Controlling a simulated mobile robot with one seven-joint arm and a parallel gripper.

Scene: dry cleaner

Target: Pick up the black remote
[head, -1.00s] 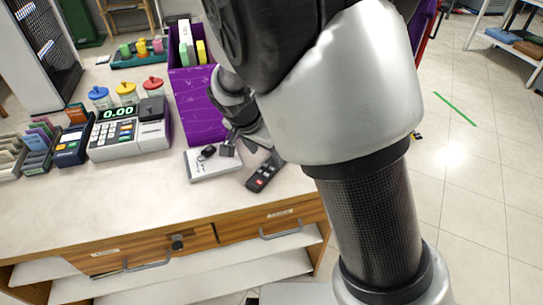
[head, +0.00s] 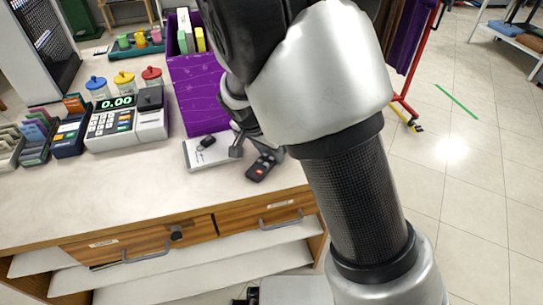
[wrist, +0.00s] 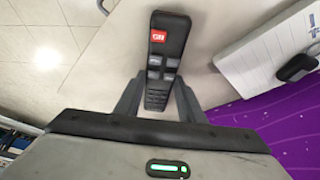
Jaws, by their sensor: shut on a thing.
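The black remote (head: 261,168) is at the right end of the counter, near its front edge. It has a red button at the end pointing away from my gripper and several grey keys. My gripper (head: 258,153) reaches down over its far part. In the wrist view the remote (wrist: 166,48) sits between the two fingers of my gripper (wrist: 157,98), which are shut on its lower part. I cannot tell whether the remote touches the counter. My arm covers much of the head view.
A cash register (head: 126,125) and card holders are further left. Drawers (head: 266,217) lie below the counter.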

